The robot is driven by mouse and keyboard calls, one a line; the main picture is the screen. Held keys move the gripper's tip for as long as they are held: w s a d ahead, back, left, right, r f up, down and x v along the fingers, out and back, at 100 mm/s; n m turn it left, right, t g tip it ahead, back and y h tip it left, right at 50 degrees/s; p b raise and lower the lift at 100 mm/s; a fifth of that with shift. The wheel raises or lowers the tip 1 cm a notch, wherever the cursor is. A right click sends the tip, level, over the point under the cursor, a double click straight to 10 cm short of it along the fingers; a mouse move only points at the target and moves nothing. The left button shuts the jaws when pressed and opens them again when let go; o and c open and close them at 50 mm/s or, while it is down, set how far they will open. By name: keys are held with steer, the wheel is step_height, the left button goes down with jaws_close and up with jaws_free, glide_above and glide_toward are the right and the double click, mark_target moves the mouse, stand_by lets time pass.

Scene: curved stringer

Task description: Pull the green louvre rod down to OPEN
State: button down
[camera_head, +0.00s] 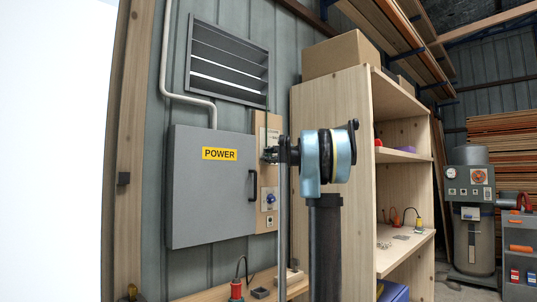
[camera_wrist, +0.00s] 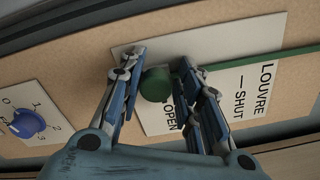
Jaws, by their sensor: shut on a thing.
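In the wrist view, my gripper (camera_wrist: 158,70) is shut on the round green knob (camera_wrist: 156,84) at the end of the green louvre rod (camera_wrist: 272,61). The rod runs off to the right from the fingers. The knob lies beside the word OPEN on the white label plate (camera_wrist: 268,96); SHUT is farther right along the rod. In the head view, my gripper (camera_head: 270,154) is at the wooden panel (camera_head: 259,120), right of the POWER box. The louvre (camera_head: 229,64) is above, with light between some slats. The knob is too small to make out there.
The grey POWER box (camera_head: 208,190) with its black handle stands just left of my gripper. A blue rotary dial (camera_wrist: 28,124) is on the same panel. A wooden shelf (camera_head: 330,110) stands close on the right. A bench (camera_head: 210,295) runs below.

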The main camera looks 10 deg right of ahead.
steer(key=shift+s+a+f, duration=0.1)
steer(key=shift+s+f, duration=0.05)
steer(key=shift+f, duration=0.3)
steer(key=c, duration=1.3)
jaws_free()
steer(key=v, duration=1.1)
steer(key=shift+s+d, duration=0.25)
steer(key=shift+d, duration=0.1)
